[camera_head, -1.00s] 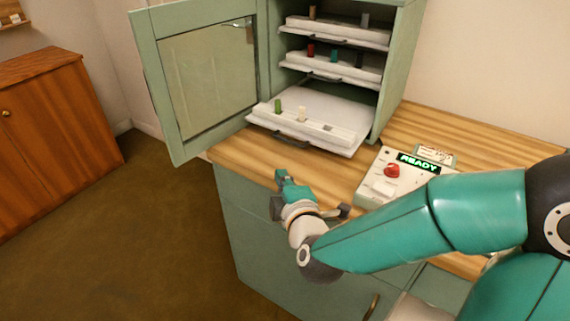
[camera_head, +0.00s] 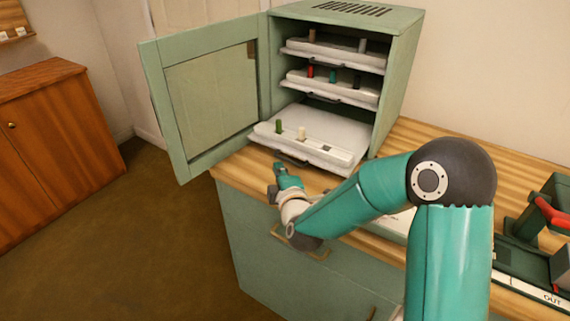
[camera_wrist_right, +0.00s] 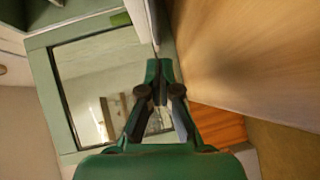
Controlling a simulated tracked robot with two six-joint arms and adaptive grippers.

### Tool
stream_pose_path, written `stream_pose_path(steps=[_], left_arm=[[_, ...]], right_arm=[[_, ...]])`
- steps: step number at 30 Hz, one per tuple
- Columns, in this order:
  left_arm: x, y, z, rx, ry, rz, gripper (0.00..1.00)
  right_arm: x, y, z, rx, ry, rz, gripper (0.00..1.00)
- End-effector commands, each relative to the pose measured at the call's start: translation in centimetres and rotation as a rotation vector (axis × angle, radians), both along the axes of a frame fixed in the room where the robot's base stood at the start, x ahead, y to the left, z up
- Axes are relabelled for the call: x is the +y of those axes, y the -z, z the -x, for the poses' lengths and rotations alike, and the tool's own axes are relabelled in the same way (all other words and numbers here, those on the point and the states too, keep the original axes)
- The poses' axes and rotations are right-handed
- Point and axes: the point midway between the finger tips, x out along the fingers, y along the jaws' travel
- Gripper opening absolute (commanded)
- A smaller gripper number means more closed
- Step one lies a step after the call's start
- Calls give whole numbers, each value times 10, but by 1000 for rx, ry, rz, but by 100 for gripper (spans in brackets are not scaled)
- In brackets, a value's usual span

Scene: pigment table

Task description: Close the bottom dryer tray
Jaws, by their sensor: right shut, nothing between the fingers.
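The bottom dryer tray (camera_head: 341,127) is white and sticks out well beyond the open front of the green dryer cabinet (camera_head: 395,85). A green piece and a cream piece stand along its front strip, and a dark handle (camera_head: 292,160) is on its front edge. My right gripper (camera_head: 279,167) is shut and empty, low in front of the tray's left front part, close to the handle. I cannot tell whether they touch. In the right wrist view the shut fingers (camera_wrist_right: 160,72) point toward a pale edge at the top. My left gripper is not in view.
The dryer door (camera_head: 160,105) stands open to the left. Two upper trays (camera_head: 362,95) sit inside the cabinet with small coloured pieces. A green device with a red handle (camera_head: 552,212) stands at the right on the wooden worktop (camera_head: 440,135). My forearm partly hides a control panel.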

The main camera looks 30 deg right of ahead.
Motion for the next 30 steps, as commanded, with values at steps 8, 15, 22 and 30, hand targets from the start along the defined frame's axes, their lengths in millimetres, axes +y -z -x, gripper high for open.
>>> stream_pose_path(steps=[8,15,22,30], left_arm=[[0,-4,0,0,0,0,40],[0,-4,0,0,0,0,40],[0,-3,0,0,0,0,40],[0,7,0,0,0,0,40]], right_arm=[[-22,5,-11,0,1,1,0],[-23,6,-12,0,0,0,0],[-25,6,-12,-1,1,0,0],[-52,7,-25,-2,4,1,0]])
